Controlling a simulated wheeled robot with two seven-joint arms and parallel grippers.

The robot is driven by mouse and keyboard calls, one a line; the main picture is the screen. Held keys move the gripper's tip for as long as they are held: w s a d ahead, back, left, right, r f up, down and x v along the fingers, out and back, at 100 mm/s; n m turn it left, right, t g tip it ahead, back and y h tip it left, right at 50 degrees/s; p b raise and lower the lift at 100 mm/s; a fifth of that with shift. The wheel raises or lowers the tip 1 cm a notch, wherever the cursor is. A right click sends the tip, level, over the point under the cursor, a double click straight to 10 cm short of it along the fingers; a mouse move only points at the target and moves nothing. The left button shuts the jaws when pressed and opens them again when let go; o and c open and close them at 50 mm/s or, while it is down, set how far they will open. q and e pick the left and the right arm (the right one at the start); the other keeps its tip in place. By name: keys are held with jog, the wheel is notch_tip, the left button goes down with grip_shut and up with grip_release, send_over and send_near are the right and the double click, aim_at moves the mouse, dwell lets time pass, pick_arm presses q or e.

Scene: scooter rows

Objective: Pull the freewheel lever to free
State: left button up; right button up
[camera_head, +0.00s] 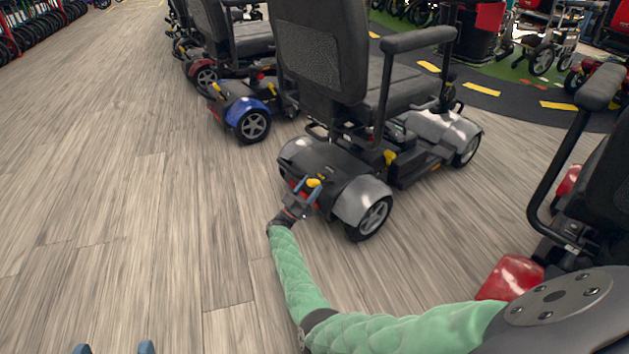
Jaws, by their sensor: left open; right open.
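A grey mobility scooter (324,165) with a black seat stands in the middle, its rear toward me. A small yellow lever (314,183) shows at its rear, above a red light. I take it for the freewheel lever; its exact position is too small to tell. My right gripper (308,184) is open at the lever, with its blue fingers on either side of it in the picture. I cannot tell whether they touch it. My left gripper (115,348) is open and empty at the bottom left edge, over the floor; only its fingertips show.
A blue scooter (242,108) and a red one stand behind in the row. A red scooter (512,277) with a black armrest (600,87) is close on the right. Another yellow part (390,157) is on the grey scooter's side. The wood floor (120,200) at left is clear.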

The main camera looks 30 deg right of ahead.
jog(key=shift+v, duration=2.2)
